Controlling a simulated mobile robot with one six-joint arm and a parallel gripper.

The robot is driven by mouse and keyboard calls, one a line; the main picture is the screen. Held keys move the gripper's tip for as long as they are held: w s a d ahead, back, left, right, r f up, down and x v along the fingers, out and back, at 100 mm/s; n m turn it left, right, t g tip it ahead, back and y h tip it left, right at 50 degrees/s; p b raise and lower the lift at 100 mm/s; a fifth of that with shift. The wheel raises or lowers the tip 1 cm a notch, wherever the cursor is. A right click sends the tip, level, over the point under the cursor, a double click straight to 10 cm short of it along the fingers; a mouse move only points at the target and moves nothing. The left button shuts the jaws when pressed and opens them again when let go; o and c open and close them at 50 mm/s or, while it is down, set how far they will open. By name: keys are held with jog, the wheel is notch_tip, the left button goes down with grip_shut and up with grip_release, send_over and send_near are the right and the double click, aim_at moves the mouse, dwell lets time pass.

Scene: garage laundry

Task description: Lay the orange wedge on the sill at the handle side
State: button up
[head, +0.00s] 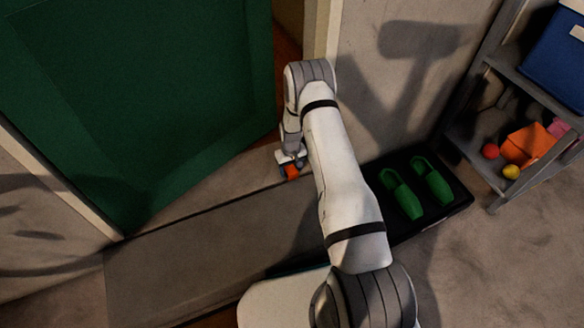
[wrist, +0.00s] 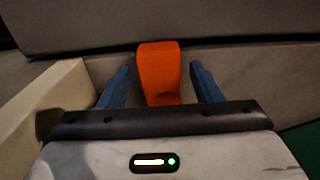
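The orange wedge (wrist: 158,75) stands between my gripper's two blue fingers in the wrist view. In the head view the orange wedge (head: 292,171) shows at the fingertips, low by the doorway's right end. My gripper (wrist: 160,82) is open, with a narrow gap on each side of the wedge. In the head view my gripper (head: 290,164) is partly hidden by its own wrist. The sill (head: 200,196) is the pale strip along the foot of the green door (head: 150,90). The wedge appears to rest on the sill's right end. No handle is visible.
A grey mat (head: 200,255) lies in front of the sill. A black tray (head: 458,190) with green shoes (head: 402,194) is to the right. A grey shelf (head: 470,150) holds coloured balls and a blue box (head: 558,60). A pale door frame (head: 325,40) stands beside the door's right edge.

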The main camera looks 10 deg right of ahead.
notch_tip(320, 180, up, 13)
jog(key=p, duration=0.5)
notch_tip(320, 180, up, 14)
send_over(291, 170)
jog(key=s, duration=0.3)
jog(key=s+r+m, duration=0.1)
jog(key=s+r, duration=0.6)
jog(key=r, duration=0.4)
jog(key=shift+m+t, duration=0.6)
jog(key=s+r, duration=0.4)
jog(key=s, duration=0.3)
jog(key=s+r, duration=0.4)
jog(key=s, duration=0.4)
jog(key=s+a+r, duration=0.1)
jog(key=s+r, duration=0.3)
jog(key=s, duration=0.4)
jog(key=shift+s+r, duration=0.1)
